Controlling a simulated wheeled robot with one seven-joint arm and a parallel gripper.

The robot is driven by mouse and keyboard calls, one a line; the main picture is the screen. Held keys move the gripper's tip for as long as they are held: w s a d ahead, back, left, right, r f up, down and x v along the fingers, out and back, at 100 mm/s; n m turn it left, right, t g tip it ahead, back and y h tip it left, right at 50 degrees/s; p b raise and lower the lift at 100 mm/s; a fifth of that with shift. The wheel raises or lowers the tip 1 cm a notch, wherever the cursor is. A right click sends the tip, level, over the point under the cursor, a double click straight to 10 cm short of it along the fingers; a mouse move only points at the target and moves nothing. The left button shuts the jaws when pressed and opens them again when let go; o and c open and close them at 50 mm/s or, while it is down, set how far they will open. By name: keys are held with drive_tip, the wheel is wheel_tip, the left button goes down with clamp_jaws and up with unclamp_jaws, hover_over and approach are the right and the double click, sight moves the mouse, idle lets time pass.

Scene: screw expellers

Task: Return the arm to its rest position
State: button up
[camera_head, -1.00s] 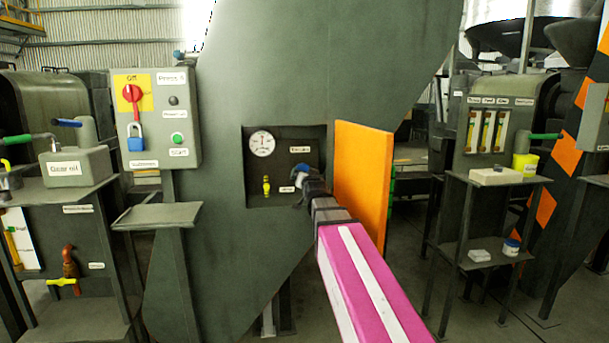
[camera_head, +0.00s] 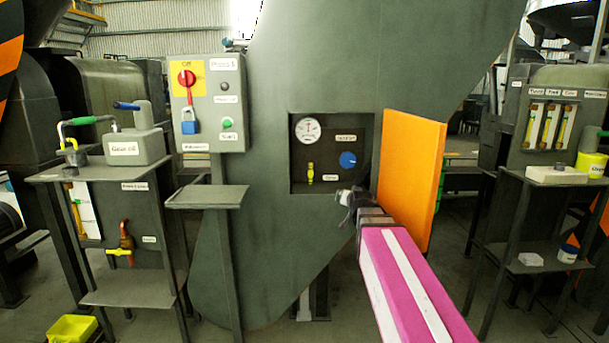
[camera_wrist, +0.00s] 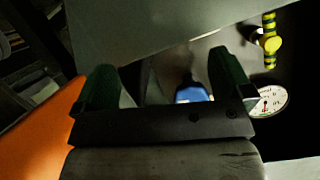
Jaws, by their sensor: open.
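My arm (camera_head: 405,285), magenta with white stripes, reaches from the bottom right toward the recessed panel in the big green machine. My gripper (camera_head: 347,196) is at its end, in front of the recess's lower right edge and left of the orange door (camera_head: 411,178). In the wrist view my gripper (camera_wrist: 160,85) has its two dark green fingers spread wide with nothing held between them. The blue round knob (camera_head: 347,159) in the recess is clear of the gripper in the head view. A blue shape behind the fingers shows in the wrist view (camera_wrist: 192,93).
The recess also holds a round gauge (camera_head: 308,129) and a yellow valve (camera_head: 311,172). The open orange door stands close beside my arm. A control box (camera_head: 208,103) with a blue padlock and a small shelf (camera_head: 207,196) are to the left. A gear oil can (camera_head: 134,147) stands farther left.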

drive_tip(key=s+f+n+g, duration=0.1)
drive_tip(key=s+f+g, duration=0.6)
drive_tip(key=s+f, duration=0.5)
drive_tip(key=s+f+n+g, duration=0.2)
drive_tip(key=s+f+g, duration=0.5)
drive_tip(key=s+f, duration=0.6)
wheel_tip(320, 180, down, 5)
drive_tip(key=shift+r, duration=0.2)
